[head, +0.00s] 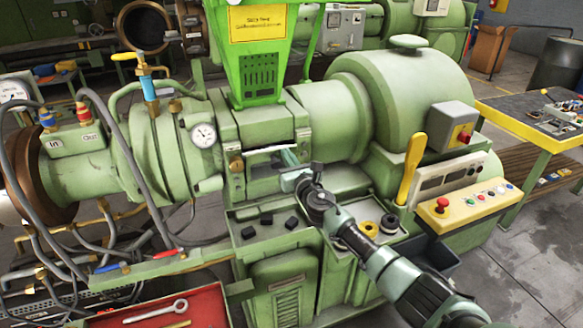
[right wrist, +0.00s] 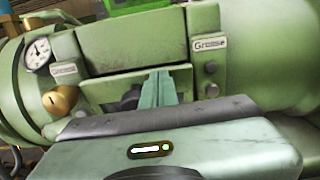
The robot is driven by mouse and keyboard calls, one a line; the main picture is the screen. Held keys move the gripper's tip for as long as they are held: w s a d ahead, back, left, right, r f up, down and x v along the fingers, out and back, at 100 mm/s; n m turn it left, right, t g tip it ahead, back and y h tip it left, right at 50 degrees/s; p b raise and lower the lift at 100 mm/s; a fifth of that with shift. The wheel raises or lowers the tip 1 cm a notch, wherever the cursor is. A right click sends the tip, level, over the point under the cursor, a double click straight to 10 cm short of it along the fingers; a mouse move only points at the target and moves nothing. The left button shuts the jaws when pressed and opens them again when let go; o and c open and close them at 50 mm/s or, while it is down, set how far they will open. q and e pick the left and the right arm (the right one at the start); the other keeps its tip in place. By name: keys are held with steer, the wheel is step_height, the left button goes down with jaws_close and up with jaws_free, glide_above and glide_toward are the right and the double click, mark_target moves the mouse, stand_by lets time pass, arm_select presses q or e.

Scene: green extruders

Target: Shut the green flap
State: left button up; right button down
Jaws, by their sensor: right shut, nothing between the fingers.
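The green machine (head: 340,115) has a small opening with a pale rim below its bright green hopper (head: 258,60). A green panel that looks like the flap (right wrist: 130,40) sits above this opening in the right wrist view, between two "Grease" labels. I cannot tell how far it is tilted. My right gripper (head: 290,172) is at the front of the opening, coming from the lower right. In the right wrist view its teal fingers (right wrist: 157,88) are together and empty, with the tips at the opening. Whether they touch the flap is unclear. My left gripper is not in view.
A round gauge (head: 204,135) and a brass knob (right wrist: 60,100) are left of the opening. A yellow lever (head: 410,168) and a yellow button panel (head: 470,205) stand to the right. Black blocks (head: 267,219) lie on the ledge below. A red tray (head: 160,312) is at lower left.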

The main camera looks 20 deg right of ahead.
steer(key=shift+w+r+b, duration=0.15)
steer(key=shift+w+r, duration=0.15)
steer(key=shift+w, duration=0.35)
steer(key=shift+w+r+b, duration=0.15)
steer(key=shift+w+r, duration=0.1)
steer(key=shift+w, duration=0.4)
steer(key=shift+r, duration=0.1)
